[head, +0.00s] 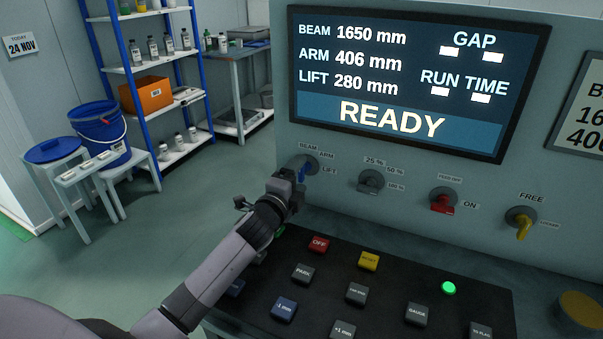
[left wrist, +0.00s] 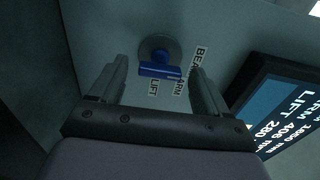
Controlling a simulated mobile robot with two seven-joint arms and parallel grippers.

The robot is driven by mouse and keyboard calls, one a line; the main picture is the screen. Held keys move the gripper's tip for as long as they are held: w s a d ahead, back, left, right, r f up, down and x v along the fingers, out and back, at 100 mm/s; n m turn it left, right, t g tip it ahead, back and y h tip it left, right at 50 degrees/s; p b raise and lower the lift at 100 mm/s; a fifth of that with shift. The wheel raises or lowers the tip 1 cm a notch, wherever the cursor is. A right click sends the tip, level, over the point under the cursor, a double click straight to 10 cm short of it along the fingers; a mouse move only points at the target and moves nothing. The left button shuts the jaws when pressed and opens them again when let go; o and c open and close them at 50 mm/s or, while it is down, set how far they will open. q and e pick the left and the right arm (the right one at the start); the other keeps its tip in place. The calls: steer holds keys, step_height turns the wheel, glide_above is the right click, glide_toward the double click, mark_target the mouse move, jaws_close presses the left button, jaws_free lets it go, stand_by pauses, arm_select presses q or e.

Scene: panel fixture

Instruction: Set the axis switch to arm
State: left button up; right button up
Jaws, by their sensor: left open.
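The axis switch (head: 303,172) is a blue handle on a round grey base at the panel's left, with BEAM, ARM and LIFT labels beside it. In the left wrist view the blue handle (left wrist: 158,71) lies crosswise between my fingers. I cannot tell for sure which label it points to. My left gripper (head: 292,180) is right in front of the switch and partly covers it in the head view. In the left wrist view the gripper (left wrist: 158,68) is open, one finger on each side of the handle with visible gaps. My right gripper is not in view.
Other switches sit to the right: a grey one (head: 371,181), a red one (head: 442,203) and a yellow one (head: 522,226). A sloped button console (head: 385,262) lies below. The display (head: 410,80) above reads READY. Shelves (head: 150,65) and a blue bucket (head: 99,128) stand at left.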

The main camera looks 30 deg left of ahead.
arm_select(q)
steer(key=shift+w, duration=1.1)
steer(key=c, duration=1.1)
steer(key=shift+o, duration=0.2)
steer(key=shift+a+m, duration=0.1)
steer(key=shift+m, duration=0.2)
steer(key=m, duration=0.3)
steer(key=shift+m, duration=0.3)
steer(key=shift+m+p, duration=0.5)
steer(key=shift+m, duration=1.7)
